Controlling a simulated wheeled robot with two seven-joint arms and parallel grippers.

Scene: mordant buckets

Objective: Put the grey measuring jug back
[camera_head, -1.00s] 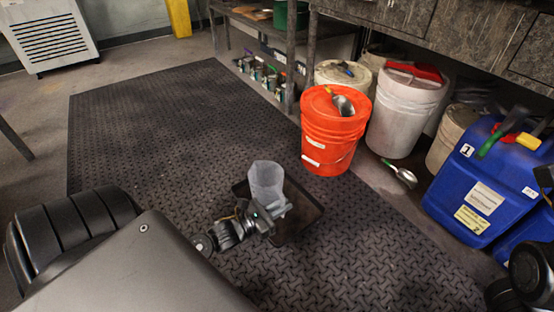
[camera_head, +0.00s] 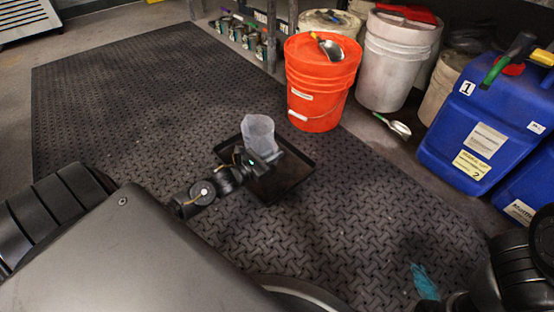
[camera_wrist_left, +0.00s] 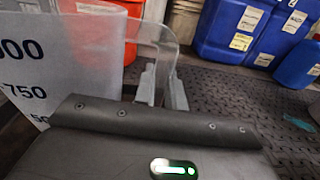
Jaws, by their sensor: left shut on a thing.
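The grey measuring jug (camera_head: 258,134) is translucent and looks upright above or on a black tray (camera_head: 293,186) on the floor mat. I cannot tell whether its base touches the tray. My left gripper (camera_head: 268,158) is shut on the jug from its near side. In the left wrist view the jug (camera_wrist_left: 82,62) fills the left part, with dark printed numbers on its wall. The left fingers (camera_wrist_left: 163,88) show there at the jug's clear edge. My right gripper is not seen; only part of my right arm shows at the lower right.
An orange bucket (camera_head: 312,88) with a metal scoop (camera_head: 328,46) on its lid stands behind the tray. White buckets and blue canisters (camera_head: 478,125) line the right side. Another scoop (camera_head: 398,128) lies on the floor. A teal item (camera_head: 424,282) lies on the mat. The mat left of the tray is clear.

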